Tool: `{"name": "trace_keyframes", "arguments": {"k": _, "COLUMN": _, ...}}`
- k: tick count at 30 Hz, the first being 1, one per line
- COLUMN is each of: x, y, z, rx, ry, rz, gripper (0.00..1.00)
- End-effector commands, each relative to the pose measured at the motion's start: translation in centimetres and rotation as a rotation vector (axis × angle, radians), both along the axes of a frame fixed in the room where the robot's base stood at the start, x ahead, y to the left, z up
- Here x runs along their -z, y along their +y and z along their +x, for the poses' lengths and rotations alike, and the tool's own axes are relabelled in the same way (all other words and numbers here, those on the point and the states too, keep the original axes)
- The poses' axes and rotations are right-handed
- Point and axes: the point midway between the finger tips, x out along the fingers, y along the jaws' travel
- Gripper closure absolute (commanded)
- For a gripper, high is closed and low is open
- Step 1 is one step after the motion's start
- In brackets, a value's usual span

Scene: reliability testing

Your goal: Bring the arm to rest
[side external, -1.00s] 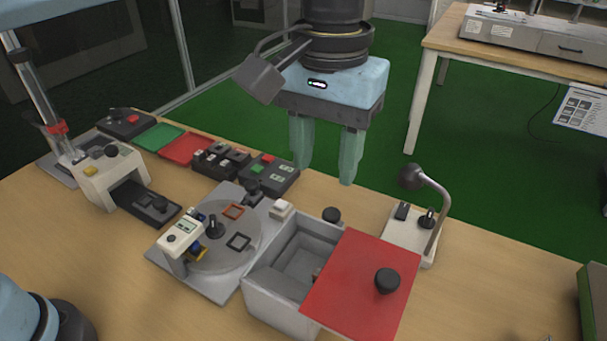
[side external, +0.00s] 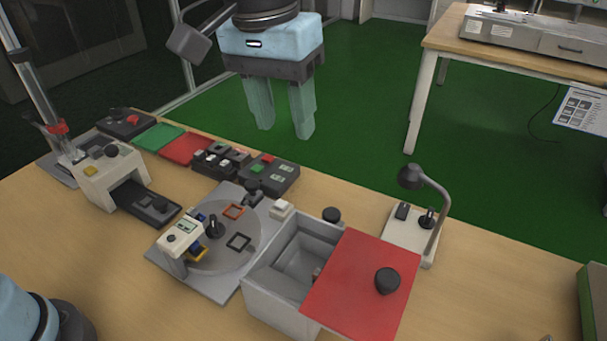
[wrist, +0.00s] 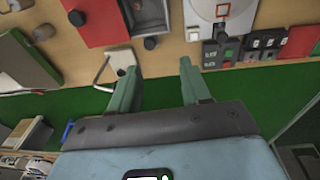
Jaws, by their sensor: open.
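My gripper (side external: 283,132) hangs in the air beyond the back edge of the bench, with green floor behind it in the side external view. Its two pale green fingers point down, stand apart and hold nothing. In the wrist view my gripper (wrist: 160,72) also shows open, with only bench surface and floor seen between and past the fingers. No finger touches any object.
On the wooden bench stand a grey box (side external: 262,293) with a red lid (side external: 350,290) partly over it, a round turntable plate (side external: 225,255), a press-like device (side external: 105,180), a lamp (side external: 435,195) and control boxes (side external: 268,172). A second table (side external: 500,58) stands behind right.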

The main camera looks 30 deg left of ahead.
Motion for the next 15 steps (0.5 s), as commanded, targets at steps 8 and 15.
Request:
{"name": "trace_keyframes", "arguments": {"k": 8, "x": 3.8, "y": 10.4, "z": -0.3, "rx": -0.015, "ry": -0.198, "rz": -0.04, "gripper": 0.53}}
{"name": "trace_keyframes", "arguments": {"k": 15, "x": 8.6, "y": 17.7, "z": -2.7, "rx": -0.022, "ry": -0.376, "rz": -0.005, "gripper": 0.53}}
